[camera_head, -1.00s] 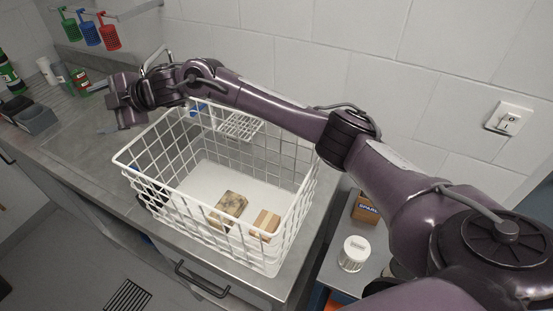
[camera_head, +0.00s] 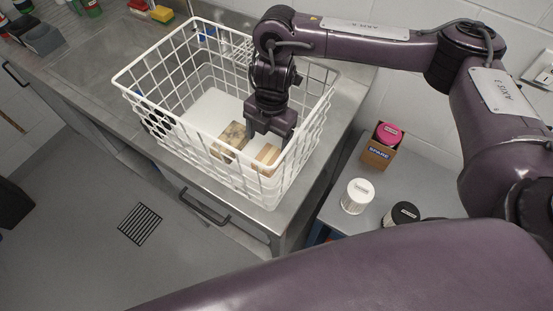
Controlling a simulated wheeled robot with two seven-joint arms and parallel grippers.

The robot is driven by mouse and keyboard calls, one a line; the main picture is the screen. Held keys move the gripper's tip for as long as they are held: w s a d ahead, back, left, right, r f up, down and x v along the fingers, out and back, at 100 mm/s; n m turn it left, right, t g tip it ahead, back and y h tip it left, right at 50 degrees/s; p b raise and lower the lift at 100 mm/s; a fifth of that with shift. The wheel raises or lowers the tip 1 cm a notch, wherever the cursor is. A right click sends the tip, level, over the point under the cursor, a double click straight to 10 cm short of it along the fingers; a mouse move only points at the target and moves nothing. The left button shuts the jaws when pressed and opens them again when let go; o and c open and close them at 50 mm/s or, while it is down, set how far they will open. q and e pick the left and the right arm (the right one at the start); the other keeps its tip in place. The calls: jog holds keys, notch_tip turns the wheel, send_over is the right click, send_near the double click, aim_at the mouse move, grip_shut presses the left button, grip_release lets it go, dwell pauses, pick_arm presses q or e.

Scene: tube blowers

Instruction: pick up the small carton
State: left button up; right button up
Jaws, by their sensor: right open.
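A small tan carton (camera_head: 266,158) with a paler band lies in the white wire basket (camera_head: 213,181), near its front right corner. A mottled brown box (camera_head: 229,138) lies just left of it. My right gripper (camera_head: 268,138) is open and reaches down inside the basket, over or just behind the carton and to the right of the mottled box. Its fingers hide part of that area, and I cannot tell whether they touch either box. My left gripper is not in view.
The basket stands on a steel counter (camera_head: 98,78), with its wire walls close around my gripper. A lower side table holds an open SPARE box (camera_head: 378,154) with a pink-topped item, a white canister (camera_head: 356,195) and a black-topped one (camera_head: 402,214). Sponges (camera_head: 161,14) lie at the back.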

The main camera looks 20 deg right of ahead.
aim_at(268, 157)
jog(key=f, duration=0.2)
jog(key=shift+s+d+f, duration=0.1)
jog(key=shift+s+f, duration=0.2)
jog(key=shift+f, duration=0.05)
jog(key=shift+w+a+f, duration=0.1)
jog(key=shift+a+f, duration=0.05)
jog(key=shift+f, duration=1.15)
jog(key=shift+a+f, duration=0.1)
jog(key=shift+f, duration=1.2)
jog(key=c, duration=1)
